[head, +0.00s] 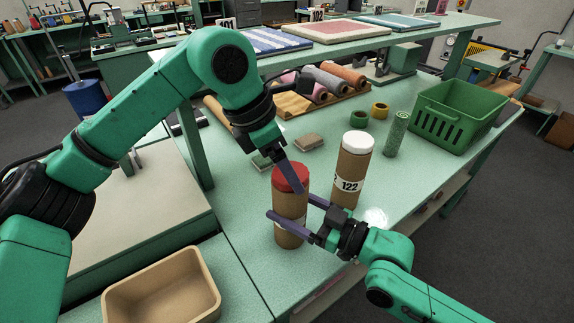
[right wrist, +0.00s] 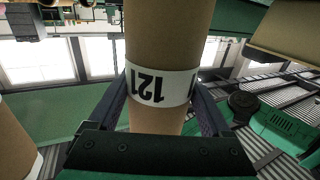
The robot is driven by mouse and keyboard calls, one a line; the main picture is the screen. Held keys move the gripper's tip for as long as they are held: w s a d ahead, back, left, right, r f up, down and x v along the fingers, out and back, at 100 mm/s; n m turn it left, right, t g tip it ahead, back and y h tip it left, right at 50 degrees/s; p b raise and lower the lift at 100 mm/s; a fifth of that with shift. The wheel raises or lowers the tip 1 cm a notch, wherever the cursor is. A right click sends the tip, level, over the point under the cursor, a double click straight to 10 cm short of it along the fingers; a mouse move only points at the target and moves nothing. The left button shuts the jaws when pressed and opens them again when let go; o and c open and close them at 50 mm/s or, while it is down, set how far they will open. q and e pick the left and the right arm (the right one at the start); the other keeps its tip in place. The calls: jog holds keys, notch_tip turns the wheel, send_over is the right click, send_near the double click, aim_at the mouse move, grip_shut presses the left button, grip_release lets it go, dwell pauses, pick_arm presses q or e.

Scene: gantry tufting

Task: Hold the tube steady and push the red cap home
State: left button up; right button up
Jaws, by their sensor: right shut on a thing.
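A brown cardboard tube (head: 290,235) with a red cap (head: 290,176) on its top stands upright on the bench. My right gripper (head: 294,209) is shut on this tube, with a finger on each side below the cap. In the right wrist view the tube (right wrist: 170,35) is between the fingers, and its white label (right wrist: 160,87) reads 121 upside down. My left gripper (head: 300,190) reaches down at the red cap, its visible finger overlapping the cap. Only one finger shows clearly, so its opening and any contact are unclear. The cap's seating is partly hidden.
A second tube (head: 349,180) with a white cap and label 122 stands close on the right. A green basket (head: 457,115), a green roll (head: 396,134) and tape rolls (head: 379,111) are further back. A tan bin (head: 163,288) is at front left. Small blocks (head: 307,143) lie behind the tubes.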

pick_arm(q)
jog(key=shift+f, duration=0.15)
jog(key=o, duration=1.2)
jog(key=shift+s, duration=0.1)
jog(key=shift+o, duration=0.2)
jog(key=v, duration=1.2)
